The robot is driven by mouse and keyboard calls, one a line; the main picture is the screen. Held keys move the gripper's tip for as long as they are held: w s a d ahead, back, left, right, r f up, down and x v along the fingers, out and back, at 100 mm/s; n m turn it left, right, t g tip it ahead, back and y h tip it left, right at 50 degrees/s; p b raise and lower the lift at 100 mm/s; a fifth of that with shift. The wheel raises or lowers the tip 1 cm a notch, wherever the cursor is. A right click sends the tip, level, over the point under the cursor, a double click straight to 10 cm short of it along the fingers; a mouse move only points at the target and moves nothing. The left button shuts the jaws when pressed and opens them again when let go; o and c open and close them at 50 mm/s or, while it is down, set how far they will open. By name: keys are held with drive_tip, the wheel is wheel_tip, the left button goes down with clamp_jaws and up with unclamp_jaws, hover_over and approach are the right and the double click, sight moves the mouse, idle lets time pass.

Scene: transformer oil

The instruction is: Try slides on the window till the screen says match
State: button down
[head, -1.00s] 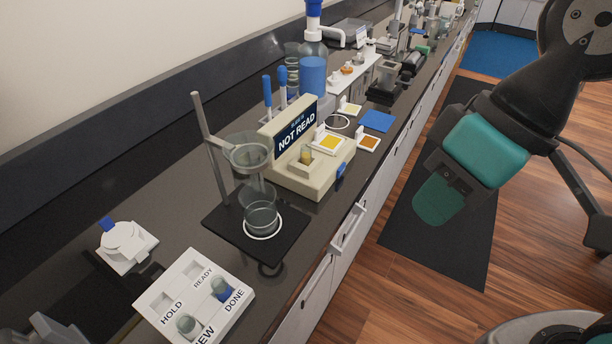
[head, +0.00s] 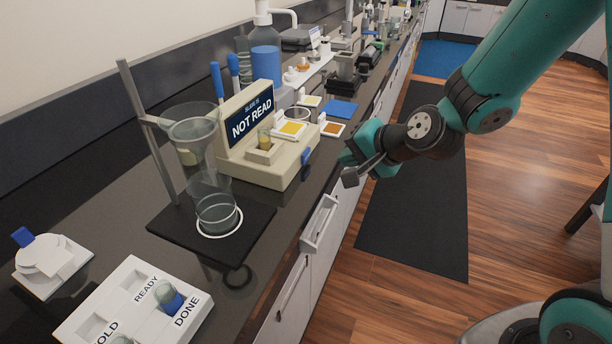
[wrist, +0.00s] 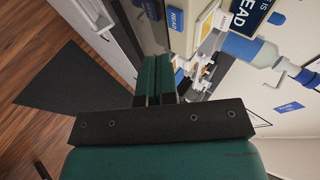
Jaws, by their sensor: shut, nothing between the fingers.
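The cream reader (head: 270,160) stands on the dark bench, and its blue screen (head: 250,118) says NOT READ. A small vial with yellow liquid (head: 264,138) stands in the reader's block. A white-framed yellow slide (head: 291,129) lies on the reader's right part, by the window. A white-framed orange-brown slide (head: 332,129) and a pale yellow slide (head: 309,101) lie on the bench behind. My gripper (head: 352,168) is shut and empty, just off the bench's front edge, right of the reader. Its fingers (wrist: 156,75) also show in the wrist view.
A blue mat (head: 339,108) lies near the slides. A glass funnel on a stand (head: 195,130) is above a beaker (head: 216,208), left of the reader. A white HOLD/READY/DONE tray (head: 135,305) is in front.

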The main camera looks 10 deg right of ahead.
sight(306, 156)
drive_tip(key=w+d+f+m+t+h+b, duration=0.1)
drive_tip(key=w+d+f+m+t, duration=0.1)
drive_tip(key=w+d+f+m, duration=0.1)
wheel_tip(306, 156, down, 3)
drive_tip(key=shift+w+d+f+m+h, duration=0.2)
drive_tip(key=shift+d+m+h, duration=0.2)
drive_tip(key=shift+d+m, duration=0.45)
drive_tip(key=shift+r, duration=0.1)
drive_tip(key=shift+n, duration=0.25)
drive_tip(key=w+a+p, duration=0.2)
drive_tip(key=a, duration=0.1)
drive_tip(key=w+a+p, duration=0.1)
drive_tip(key=a+p, duration=0.1)
drive_tip(key=shift+w+a+r, duration=0.15)
drive_tip(key=shift+w+a, duration=0.05)
drive_tip(key=shift+w, duration=0.2)
drive_tip(key=shift+w+a+f+p, duration=0.2)
drive_tip(key=shift+w+a+p, duration=0.35)
drive_tip(key=shift+w+a, duration=0.25)
drive_tip(key=shift+s, duration=0.15)
drive_tip(key=shift+a, duration=0.15)
